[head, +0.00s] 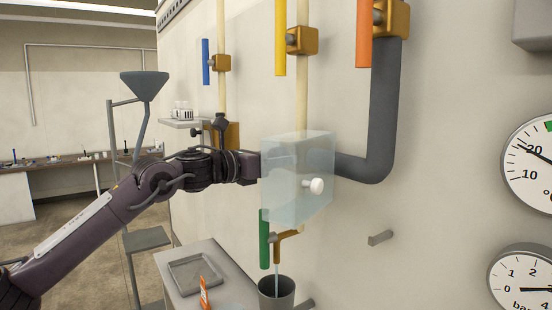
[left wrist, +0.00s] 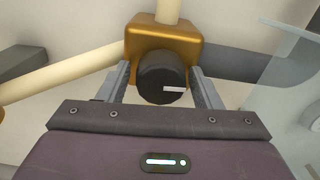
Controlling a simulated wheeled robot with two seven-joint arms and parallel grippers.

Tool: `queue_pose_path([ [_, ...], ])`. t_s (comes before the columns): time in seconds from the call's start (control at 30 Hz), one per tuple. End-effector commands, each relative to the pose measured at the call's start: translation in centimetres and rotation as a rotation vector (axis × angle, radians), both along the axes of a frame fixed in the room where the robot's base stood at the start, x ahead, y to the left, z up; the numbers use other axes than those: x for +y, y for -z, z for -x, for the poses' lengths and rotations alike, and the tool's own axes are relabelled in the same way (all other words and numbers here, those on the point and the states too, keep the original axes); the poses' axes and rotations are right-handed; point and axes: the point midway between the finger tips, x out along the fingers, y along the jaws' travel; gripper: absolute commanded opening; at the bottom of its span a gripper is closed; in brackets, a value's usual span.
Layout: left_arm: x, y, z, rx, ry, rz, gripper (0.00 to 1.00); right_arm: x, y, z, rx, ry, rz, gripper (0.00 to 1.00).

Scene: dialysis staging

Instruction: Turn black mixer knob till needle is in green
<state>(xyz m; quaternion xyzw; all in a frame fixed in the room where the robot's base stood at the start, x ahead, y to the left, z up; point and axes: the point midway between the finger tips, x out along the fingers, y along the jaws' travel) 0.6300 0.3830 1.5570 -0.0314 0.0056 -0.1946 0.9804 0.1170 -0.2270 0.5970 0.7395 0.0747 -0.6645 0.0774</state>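The black mixer knob (left wrist: 161,80) sits on a brass body (left wrist: 188,38) in the left wrist view, its white mark pointing right. My left gripper (left wrist: 161,84) has one finger on each side of the knob, with narrow gaps visible, so it looks open around it. In the head view my left gripper (head: 262,165) reaches to a translucent box-like cover (head: 298,180) with a white button; the knob cannot be made out there. The °C dial (head: 532,175) has its needle near 20, left of the green band (head: 549,126). My right gripper is out of view.
The cover's clear panel (left wrist: 285,85) stands close right of my left gripper. Blue (head: 205,62), yellow (head: 280,38), orange (head: 364,35) and green (head: 264,240) handles are on the pipework. A bar gauge (head: 522,275) hangs below the dial. A grey cup (head: 277,295) stands under a spout.

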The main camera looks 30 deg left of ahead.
Motion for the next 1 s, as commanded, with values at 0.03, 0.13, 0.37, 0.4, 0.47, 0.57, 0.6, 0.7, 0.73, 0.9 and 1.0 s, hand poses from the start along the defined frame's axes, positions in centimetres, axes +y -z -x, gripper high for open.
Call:
queue_pose_path([
  [0.03,0.0,0.0,0.0,0.000,0.000,0.000,0.52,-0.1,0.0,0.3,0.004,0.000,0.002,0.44],
  [0.13,0.0,0.0,0.0,0.000,0.000,0.000,0.39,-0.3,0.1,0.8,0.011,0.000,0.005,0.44],
  [0.37,0.0,0.0,0.0,0.001,0.000,0.003,0.24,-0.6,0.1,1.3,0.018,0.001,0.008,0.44],
  [0.4,0.0,0.0,0.0,0.002,0.000,0.006,0.24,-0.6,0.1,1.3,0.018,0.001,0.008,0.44],
  [0.47,0.0,0.0,0.0,0.006,0.000,0.014,0.24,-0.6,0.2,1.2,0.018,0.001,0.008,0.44],
  [0.57,0.0,0.1,0.0,0.016,0.000,0.040,0.24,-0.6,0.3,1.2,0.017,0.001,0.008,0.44],
  [0.6,0.0,0.1,0.0,0.022,0.000,0.055,0.24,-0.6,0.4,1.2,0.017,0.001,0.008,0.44],
  [0.7,0.0,0.1,0.0,0.043,0.000,0.104,0.24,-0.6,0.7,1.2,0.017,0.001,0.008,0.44],
  [0.73,0.0,0.1,0.0,0.051,0.000,0.123,0.24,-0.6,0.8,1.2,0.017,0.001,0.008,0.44],
  [0.9,-0.1,0.1,0.0,0.103,0.001,0.252,0.24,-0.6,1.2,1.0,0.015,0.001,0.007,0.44],
  [1.0,-0.2,0.1,0.0,0.140,0.001,0.338,0.24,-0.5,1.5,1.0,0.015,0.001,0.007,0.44],
])
